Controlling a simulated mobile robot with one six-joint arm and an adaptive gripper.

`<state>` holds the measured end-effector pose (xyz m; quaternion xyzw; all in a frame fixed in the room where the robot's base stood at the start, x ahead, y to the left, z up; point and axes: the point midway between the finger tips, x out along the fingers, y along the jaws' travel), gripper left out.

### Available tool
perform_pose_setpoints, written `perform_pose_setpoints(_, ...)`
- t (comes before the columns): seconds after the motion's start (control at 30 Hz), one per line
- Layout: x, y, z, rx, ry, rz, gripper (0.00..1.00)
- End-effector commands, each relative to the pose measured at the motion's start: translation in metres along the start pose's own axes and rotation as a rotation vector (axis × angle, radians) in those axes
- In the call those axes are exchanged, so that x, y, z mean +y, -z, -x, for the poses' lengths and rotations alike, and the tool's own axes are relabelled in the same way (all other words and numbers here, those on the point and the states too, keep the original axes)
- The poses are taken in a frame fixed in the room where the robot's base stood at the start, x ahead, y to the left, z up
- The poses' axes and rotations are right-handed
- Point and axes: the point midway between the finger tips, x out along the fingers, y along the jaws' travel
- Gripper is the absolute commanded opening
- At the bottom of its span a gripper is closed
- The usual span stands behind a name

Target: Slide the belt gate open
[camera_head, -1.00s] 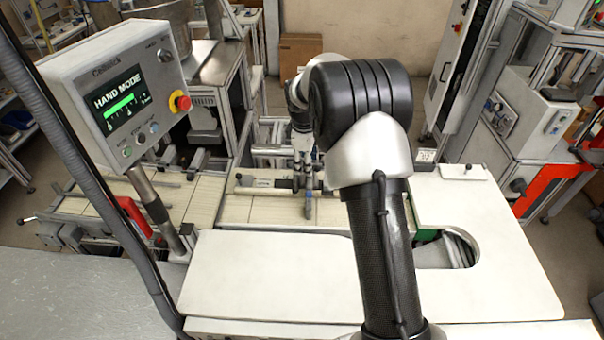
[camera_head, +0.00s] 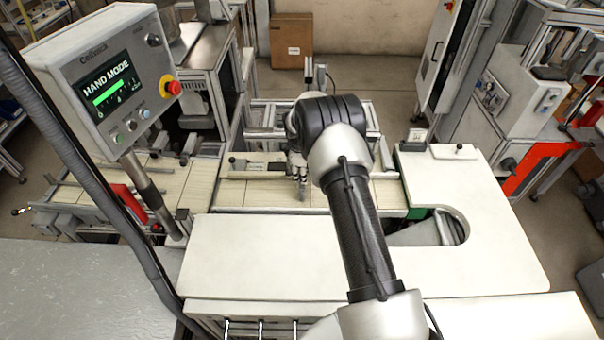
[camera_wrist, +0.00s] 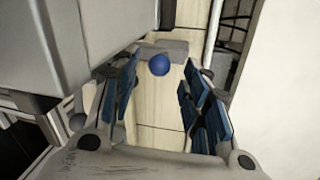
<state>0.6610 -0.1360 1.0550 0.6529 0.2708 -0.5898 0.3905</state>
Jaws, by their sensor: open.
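In the wrist view a round blue knob (camera_wrist: 159,65) sits by a grey block (camera_wrist: 172,47) on the pale belt (camera_wrist: 158,115). It appears ahead of my open gripper (camera_wrist: 162,95) and between the lines of its blue-padded fingers. I see no contact with the knob. In the head view my gripper (camera_head: 299,188) points down over the belt (camera_head: 350,196), partly hidden by my arm. A rail with a dark fitting (camera_head: 262,167) lies on the belt to its left. I cannot tell which of these parts is the belt gate.
A white worktop (camera_head: 270,255) with a curved cutout lies in front of the belt. A control panel reading HAND MODE (camera_head: 112,80) stands at left on a post. A second belt section (camera_head: 90,195) lies behind that post. A cardboard box (camera_head: 291,40) stands at the back.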

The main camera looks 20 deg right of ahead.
Motion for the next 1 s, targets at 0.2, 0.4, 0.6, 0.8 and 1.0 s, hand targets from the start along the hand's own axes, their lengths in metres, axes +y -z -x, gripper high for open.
perform_pose_setpoints(0.2, 0.001, 0.0, -0.021, 0.0, -0.001, 0.0, 0.42)
perform_pose_setpoints(0.4, 0.001, 0.0, -0.024, 0.001, -0.002, 0.0, 0.42)
perform_pose_setpoints(0.6, 0.001, 0.0, -0.024, 0.001, -0.001, 0.0, 0.38)
perform_pose_setpoints(0.8, 0.0, 0.0, -0.024, 0.001, -0.001, 0.0, 0.24)
perform_pose_setpoints(1.0, 0.0, 0.0, -0.024, 0.001, -0.001, 0.0, 0.11)
